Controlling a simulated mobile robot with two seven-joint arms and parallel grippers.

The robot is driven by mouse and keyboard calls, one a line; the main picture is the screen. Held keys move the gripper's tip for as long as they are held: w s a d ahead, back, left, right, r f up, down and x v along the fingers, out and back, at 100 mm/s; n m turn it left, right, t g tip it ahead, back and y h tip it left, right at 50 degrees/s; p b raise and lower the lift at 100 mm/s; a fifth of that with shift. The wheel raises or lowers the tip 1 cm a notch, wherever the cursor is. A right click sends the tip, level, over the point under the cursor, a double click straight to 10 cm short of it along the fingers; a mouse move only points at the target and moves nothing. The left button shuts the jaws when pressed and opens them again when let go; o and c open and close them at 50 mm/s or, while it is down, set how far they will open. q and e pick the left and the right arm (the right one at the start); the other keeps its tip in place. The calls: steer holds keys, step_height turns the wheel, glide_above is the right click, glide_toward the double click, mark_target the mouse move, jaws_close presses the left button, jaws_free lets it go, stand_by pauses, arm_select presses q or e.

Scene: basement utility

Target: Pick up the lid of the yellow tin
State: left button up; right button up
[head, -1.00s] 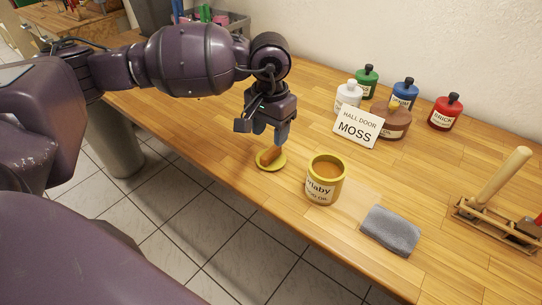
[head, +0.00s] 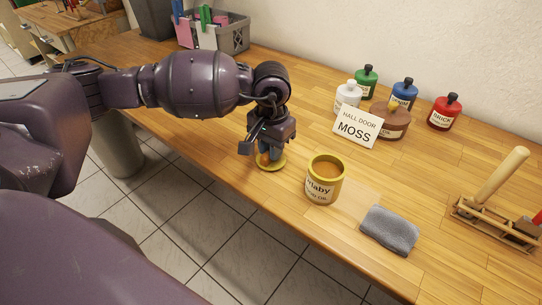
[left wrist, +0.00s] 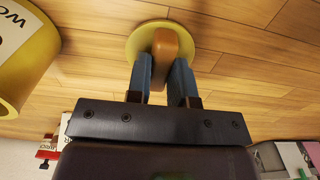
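The yellow tin (head: 325,180) stands upright and uncovered on the bench, with brown content inside. Its rim and side also show in the left wrist view (left wrist: 28,62). Its lid, a round yellow disc (head: 262,165) with an orange-brown block handle, lies flat on the bench left of the tin. In the left wrist view the lid (left wrist: 136,40) is right ahead of my left gripper (left wrist: 162,72). The two blue-grey fingers stand on either side of the handle (left wrist: 168,48), very close to it. Whether they press on it is unclear. My right gripper is out of view.
A grey cloth (head: 390,230) lies right of the tin. A white "HALL DOOR MOSS" card (head: 357,127) and several bottles, including a red one (head: 445,113), stand behind. A wooden rack (head: 490,222) is at the right, a grey crate (head: 233,40) at the back. The bench's front edge is near the lid.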

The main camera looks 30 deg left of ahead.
arm_select(q)
jaws_close()
